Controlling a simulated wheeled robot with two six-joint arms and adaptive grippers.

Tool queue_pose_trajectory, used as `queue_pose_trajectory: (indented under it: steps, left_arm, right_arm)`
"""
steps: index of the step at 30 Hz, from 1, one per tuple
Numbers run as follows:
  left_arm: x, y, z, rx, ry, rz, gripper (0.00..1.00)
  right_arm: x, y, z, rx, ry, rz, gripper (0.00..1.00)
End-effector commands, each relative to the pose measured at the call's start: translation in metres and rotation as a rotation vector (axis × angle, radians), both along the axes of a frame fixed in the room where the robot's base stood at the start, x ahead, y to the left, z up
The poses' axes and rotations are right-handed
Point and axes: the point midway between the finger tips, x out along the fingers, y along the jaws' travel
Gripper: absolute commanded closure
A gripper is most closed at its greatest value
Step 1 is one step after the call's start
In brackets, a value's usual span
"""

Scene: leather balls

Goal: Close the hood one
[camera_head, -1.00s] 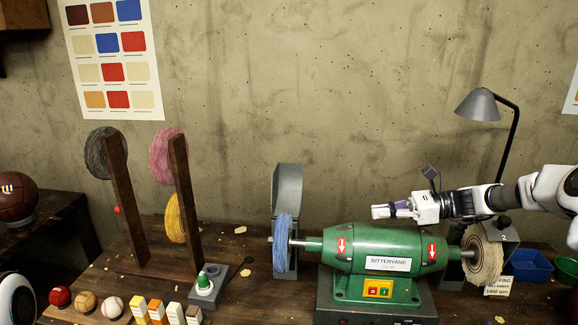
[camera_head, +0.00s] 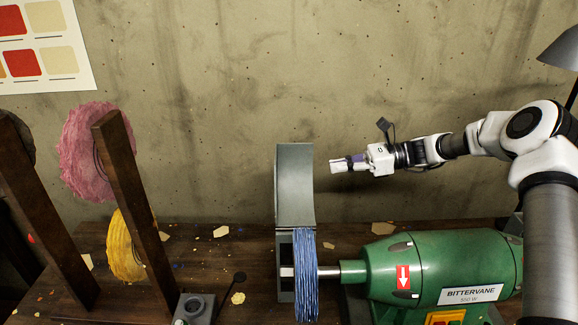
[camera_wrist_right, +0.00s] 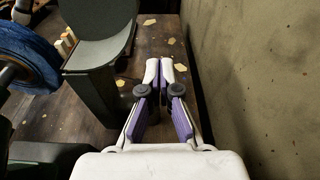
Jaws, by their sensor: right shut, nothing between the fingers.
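The grey metal hood (camera_head: 295,185) at the left end of the bench grinder stands raised, its curved plate upright above and behind the blue wheel (camera_head: 306,275). In the right wrist view the hood (camera_wrist_right: 100,45) is at the upper left, with the blue wheel (camera_wrist_right: 30,52) left of it. My right gripper (camera_head: 334,165) is level with the raised plate, a little to its right, pointing left. No contact shows. Its fingers (camera_wrist_right: 159,70) are shut and empty. My left gripper is not in view.
The green grinder body (camera_head: 440,270) fills the lower right. A wooden rack (camera_head: 130,200) with a pink wheel (camera_head: 88,150) and a yellow wheel (camera_head: 122,245) stands at left. The concrete wall (camera_head: 200,100) is close behind. Scraps lie on the wooden bench.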

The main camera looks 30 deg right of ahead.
Motion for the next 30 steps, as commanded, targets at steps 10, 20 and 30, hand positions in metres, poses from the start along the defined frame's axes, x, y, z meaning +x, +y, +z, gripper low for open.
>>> queue_pose_trajectory:
  steps: [10,20,30]
  left_arm:
    - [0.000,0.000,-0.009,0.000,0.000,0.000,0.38]
    - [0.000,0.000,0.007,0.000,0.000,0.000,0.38]
    - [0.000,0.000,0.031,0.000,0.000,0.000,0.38]
  right_arm:
    - [0.009,0.019,-0.016,0.000,0.002,0.004,1.00]
    - [0.039,0.082,-0.029,-0.003,0.004,0.004,1.00]
    - [0.039,0.084,0.007,0.000,0.000,-0.001,1.00]
